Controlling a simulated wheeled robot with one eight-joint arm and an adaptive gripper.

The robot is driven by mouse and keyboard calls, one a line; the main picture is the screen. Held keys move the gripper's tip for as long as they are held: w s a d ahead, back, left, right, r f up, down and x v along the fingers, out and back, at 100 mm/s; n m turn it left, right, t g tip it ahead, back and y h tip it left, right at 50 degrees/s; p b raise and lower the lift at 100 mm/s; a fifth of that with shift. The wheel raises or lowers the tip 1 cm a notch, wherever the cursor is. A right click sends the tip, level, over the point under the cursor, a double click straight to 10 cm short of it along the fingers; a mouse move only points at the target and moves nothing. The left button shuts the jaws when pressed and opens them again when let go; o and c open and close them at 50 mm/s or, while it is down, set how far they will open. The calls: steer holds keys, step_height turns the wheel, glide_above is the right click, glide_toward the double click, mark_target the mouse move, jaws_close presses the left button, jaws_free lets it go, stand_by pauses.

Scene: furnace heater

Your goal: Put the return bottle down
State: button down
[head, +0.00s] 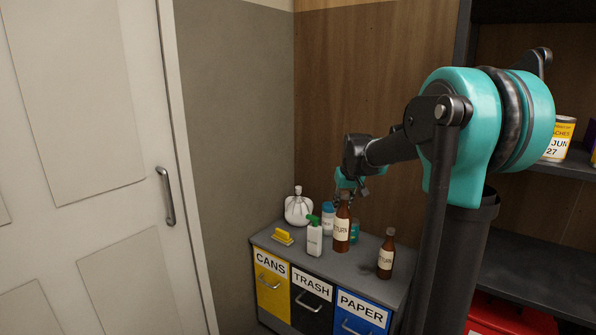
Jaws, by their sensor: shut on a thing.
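A brown bottle with a cream label (341,228) stands upright at the middle of the grey cabinet top (345,266). My gripper (345,192) is at its neck from above and behind, shut on it. Whether the bottle's base touches the cabinet top is hard to tell. A second brown bottle with a similar cream label (386,257) stands apart to the right on the same top.
Close left of the held bottle are a green-topped spray bottle (314,238) and a blue-lidded container (328,216). A teal can (354,231) is close behind it. Shelves (540,262) stand at right.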

steer(key=s+d+f+m, duration=0.1)
steer(key=s+d+f, duration=0.1)
steer(key=f, duration=1.1)
steer(key=s+d+f+m, duration=0.1)
steer(key=s+f, duration=0.3)
steer(key=f, duration=1)
steer(key=shift+d+h, duration=0.4)
steer(key=shift+d, duration=0.05)
steer(key=shift+s+f, duration=0.1)
